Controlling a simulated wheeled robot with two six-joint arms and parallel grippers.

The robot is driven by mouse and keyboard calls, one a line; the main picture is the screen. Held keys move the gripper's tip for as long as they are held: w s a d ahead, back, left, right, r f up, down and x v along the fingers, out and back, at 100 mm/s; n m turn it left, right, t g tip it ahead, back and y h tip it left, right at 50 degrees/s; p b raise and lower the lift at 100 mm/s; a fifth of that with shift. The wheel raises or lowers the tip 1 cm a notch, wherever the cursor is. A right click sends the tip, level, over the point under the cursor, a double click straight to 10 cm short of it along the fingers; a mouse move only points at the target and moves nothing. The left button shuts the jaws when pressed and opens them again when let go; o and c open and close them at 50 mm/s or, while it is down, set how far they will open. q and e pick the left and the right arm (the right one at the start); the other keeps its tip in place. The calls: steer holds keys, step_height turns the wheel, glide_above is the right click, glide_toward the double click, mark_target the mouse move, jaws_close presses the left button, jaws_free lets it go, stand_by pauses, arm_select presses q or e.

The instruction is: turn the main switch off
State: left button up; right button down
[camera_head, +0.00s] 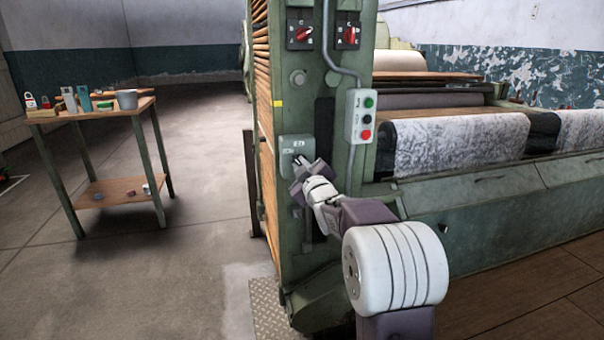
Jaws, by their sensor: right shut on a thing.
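The main switch appears to be the grey-green box (296,146) on the front of the green machine column (345,200), below two red rotary knobs. My right arm reaches up from the lower right. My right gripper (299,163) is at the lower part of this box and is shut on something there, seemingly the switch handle. The gripper hides most of the handle, so its position cannot be read. My left gripper is not in view.
A push-button box (361,116) with green and red buttons hangs right of the switch, on a grey conduit. Two rotary knobs (304,33) (350,36) sit above. A wooden table (92,110) with padlocks and cups stands left. The floor between is clear.

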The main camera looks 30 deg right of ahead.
steer(key=shift+a+f+n+b, duration=0.1)
steer(key=shift+f+n+b, duration=0.05)
steer(key=shift+n+b, duration=1.25)
steer(key=shift+a+f+n+b, duration=0.1)
steer(key=shift+f+n+b, duration=0.1)
steer(key=shift+n+b, duration=1.2)
steer(key=shift+f+n+b, duration=0.15)
steer(key=shift+n+b, duration=0.75)
steer(key=shift+n, duration=1)
steer(key=c, duration=1.5)
jaws_free()
steer(key=shift+o, duration=0.2)
steer(key=p+v, duration=0.1)
steer(key=v, duration=0.8)
